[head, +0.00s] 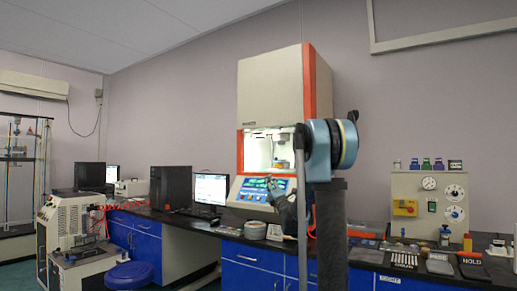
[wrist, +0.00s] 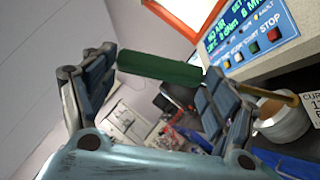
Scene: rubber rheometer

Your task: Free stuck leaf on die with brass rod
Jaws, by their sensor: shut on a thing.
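My gripper (wrist: 160,72) is shut on the green handle (wrist: 162,69) of a rod tool in the wrist view. A thin brass-coloured rod (wrist: 268,93) shows beyond the right finger; the finger hides where it meets the handle. In the head view my gripper (head: 274,190) is in front of the rheometer's (head: 270,85) control panel, below the lit chamber opening (head: 263,151). The dies inside are small and partly hidden by my arm. I cannot make out a leaf on the die.
A round pale container (head: 255,230) stands on the dark bench below the machine; it also shows in the wrist view (wrist: 283,128), near a printed card (wrist: 312,108). A monitor (head: 210,189) is to the left. Trays and a gauge panel (head: 428,205) are to the right.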

